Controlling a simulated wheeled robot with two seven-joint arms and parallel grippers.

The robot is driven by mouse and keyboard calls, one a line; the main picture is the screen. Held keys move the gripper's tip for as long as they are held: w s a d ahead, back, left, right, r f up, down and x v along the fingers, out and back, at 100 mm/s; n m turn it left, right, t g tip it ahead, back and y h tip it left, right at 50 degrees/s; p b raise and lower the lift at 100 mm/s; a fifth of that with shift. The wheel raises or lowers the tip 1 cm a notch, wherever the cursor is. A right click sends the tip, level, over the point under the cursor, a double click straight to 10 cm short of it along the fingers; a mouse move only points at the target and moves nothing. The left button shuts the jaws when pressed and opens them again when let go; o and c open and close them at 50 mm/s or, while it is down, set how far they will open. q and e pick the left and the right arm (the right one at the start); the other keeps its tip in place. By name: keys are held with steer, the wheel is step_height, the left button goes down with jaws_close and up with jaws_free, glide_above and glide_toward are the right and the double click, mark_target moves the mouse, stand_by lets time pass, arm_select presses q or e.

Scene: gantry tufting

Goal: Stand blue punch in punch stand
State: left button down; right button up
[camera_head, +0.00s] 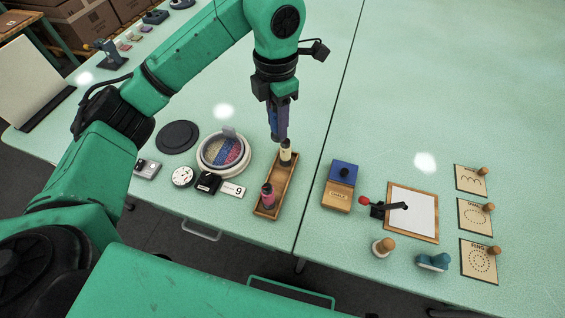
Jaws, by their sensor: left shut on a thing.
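My left gripper (279,132) points down above the far end of the punch stand and is shut on the blue punch (280,118). Only a blue-purple strip of the punch shows between the dark fingers, and its lower end is hard to make out. The punch stand (256,211) is a long narrow wooden tray. A pink punch (267,196) stands near its front end and a cream punch (286,152) near its far end. The cream punch is just beside and below my fingertips; I cannot tell whether they touch. My right gripper is out of view.
A round hoop (203,165) with coloured yarn, a black disc (177,137) and small devices lie left of the stand. A wooden box with a blue top (344,165), a framed white sheet (421,222) and stamps lie right. A table seam runs between.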

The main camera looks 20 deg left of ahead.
arm_select(q)
steer(key=f, duration=0.5)
steer(key=s+f, duration=0.1)
steer(key=f, duration=0.9)
steer(key=shift+s+f+p, duration=0.15)
steer(key=shift+s+p, duration=0.25)
step_height(320, 180, down, 3)
steer(key=shift+s+r, duration=0.15)
steer(key=shift+r, duration=0.05)
steer(key=shift+f, duration=0.25)
steer(key=c, duration=0.5)
jaws_free()
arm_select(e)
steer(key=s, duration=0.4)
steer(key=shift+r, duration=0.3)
